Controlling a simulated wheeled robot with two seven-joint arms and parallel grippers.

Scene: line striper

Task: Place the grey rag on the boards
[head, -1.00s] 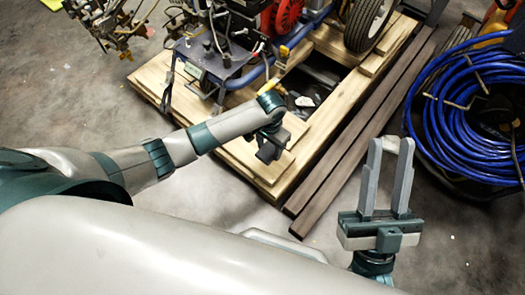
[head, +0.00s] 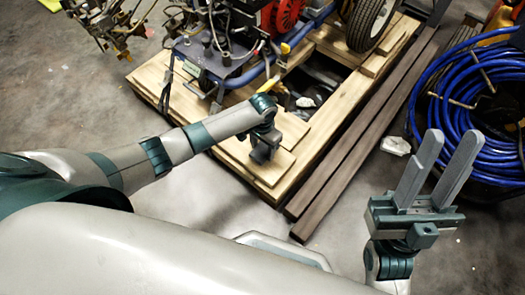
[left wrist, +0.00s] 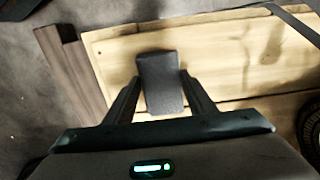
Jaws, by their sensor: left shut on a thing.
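The grey rag (left wrist: 160,80) shows in the left wrist view as a dark grey, block-like folded piece between my left fingers. My left gripper (left wrist: 160,98) is shut on it, over the pale wooden boards (left wrist: 225,50). In the head view my left gripper (head: 263,156) is over the front corner of the boards (head: 225,158); the rag is hard to tell from the gripper there. Whether the rag touches the wood I cannot tell. My right gripper (head: 437,165) is open and empty, its fingers pointing up the picture, right of the boards.
A striping machine with a red engine (head: 283,17) and black tyre (head: 370,22) stands on the boards. Dark brown planks (head: 345,150) lie along their right side. A coil of blue hose (head: 470,75) and a small white object (head: 395,145) lie farther right.

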